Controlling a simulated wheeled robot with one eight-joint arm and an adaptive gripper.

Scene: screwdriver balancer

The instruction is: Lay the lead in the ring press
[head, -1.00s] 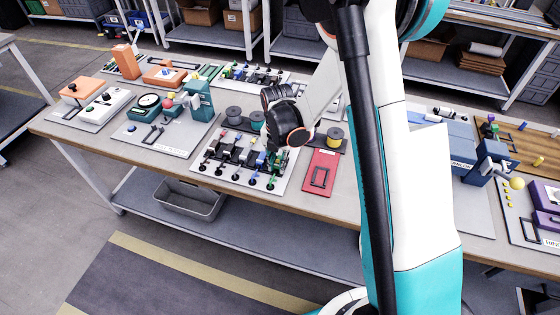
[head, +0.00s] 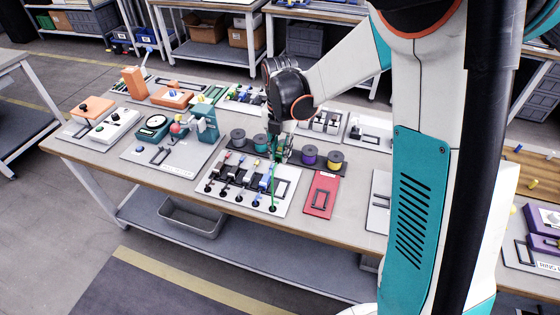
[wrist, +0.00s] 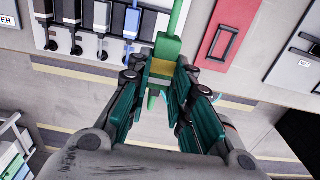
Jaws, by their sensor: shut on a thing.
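My gripper (head: 280,148) is over the back right of the white rack board (head: 238,198). In the wrist view its fingers (wrist: 161,80) are closed around a green piece with a yellow band, which I take for the lead (wrist: 176,35). In the head view a thin green line (head: 273,185) runs from the gripper down to the board's front right edge. Other coloured pieces (head: 247,175) stand in the rack. A teal press-like device (head: 207,122) with a red ball stands left of the rack; I cannot tell whether it is the ring press.
A red plate (head: 322,193) with a black frame lies right of the rack. Spools (head: 310,156) stand behind it. Other boards with orange (head: 134,81) and white devices fill the left and back. Bare tabletop (head: 345,225) shows at the front right.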

